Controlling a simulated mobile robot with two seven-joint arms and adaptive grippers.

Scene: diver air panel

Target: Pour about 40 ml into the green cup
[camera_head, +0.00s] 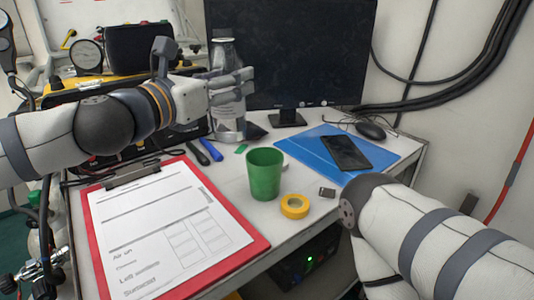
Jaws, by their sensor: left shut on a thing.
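The green cup (264,176) stands upright on the white table, right of the clipboard. I see a little of its inner wall, but not its bottom. A clear bottle (228,121) with a pale label stands upright at the back, in front of the monitor. My left gripper (245,88) reaches in from the left and is shut on the bottle around its middle. The level of any liquid in the bottle is hard to tell. My right arm comes in at the lower right; its gripper is not visible.
A red clipboard (259,242) with a paper form lies left of the cup. Yellow tape (295,206) lies right of the cup. A phone (345,153) lies on a blue folder (303,150). The monitor (290,55) stands behind.

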